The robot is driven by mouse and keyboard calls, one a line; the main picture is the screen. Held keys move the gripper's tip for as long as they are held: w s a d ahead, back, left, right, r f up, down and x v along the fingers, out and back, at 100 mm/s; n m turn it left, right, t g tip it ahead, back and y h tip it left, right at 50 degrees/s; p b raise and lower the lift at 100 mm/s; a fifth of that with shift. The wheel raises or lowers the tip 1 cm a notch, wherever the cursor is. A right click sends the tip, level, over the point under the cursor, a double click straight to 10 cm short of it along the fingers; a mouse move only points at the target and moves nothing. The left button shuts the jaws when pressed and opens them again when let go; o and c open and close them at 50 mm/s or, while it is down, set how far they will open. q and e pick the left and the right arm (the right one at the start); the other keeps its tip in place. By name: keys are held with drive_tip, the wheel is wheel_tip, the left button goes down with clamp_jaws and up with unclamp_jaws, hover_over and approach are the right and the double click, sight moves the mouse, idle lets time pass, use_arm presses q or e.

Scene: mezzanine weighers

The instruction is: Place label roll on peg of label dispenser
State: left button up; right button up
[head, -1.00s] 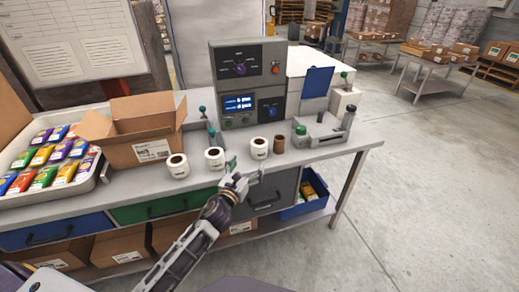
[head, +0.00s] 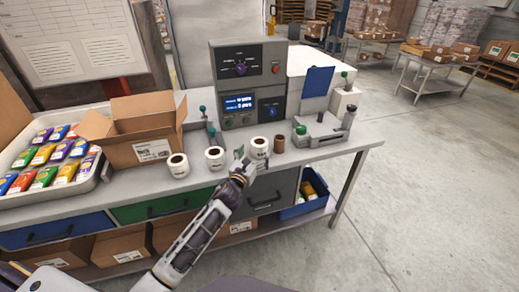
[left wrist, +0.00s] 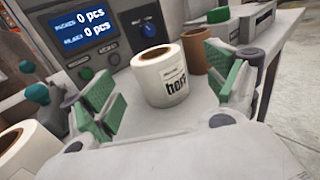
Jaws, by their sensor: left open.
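A white label roll (head: 259,149) with a brown core and dark print stands upright on the bench, the rightmost of three such rolls. It also shows in the left wrist view (left wrist: 163,78), ahead of and between my fingers. My left gripper (head: 252,162) is open and empty, its green-padded fingers spread apart in the left wrist view (left wrist: 168,92). It is just in front of this roll; I cannot tell if it touches. A grey device (head: 322,133) with a green knob, at the bench's right end, may be the label dispenser; its peg is not clearly discernible. My right gripper is not in view.
Two other label rolls (head: 178,166) (head: 215,158) stand left of the gripper. A bare brown core (head: 279,144) stands close to the right of the rightmost roll. Behind stands a grey control box (head: 248,85). An open carton (head: 135,130) is at left.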

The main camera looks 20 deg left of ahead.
sight(256, 148)
use_arm(q)
drive_tip(key=shift+w+d, duration=0.1)
drive_tip(key=shift+w, duration=0.65)
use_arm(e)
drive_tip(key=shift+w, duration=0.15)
use_arm(q)
drive_tip(key=shift+w, duration=0.15)
drive_tip(key=shift+w+r, duration=0.1)
drive_tip(key=shift+w, duration=1.1)
drive_tip(key=shift+w+r, duration=0.1)
drive_tip(key=shift+w, duration=1.2)
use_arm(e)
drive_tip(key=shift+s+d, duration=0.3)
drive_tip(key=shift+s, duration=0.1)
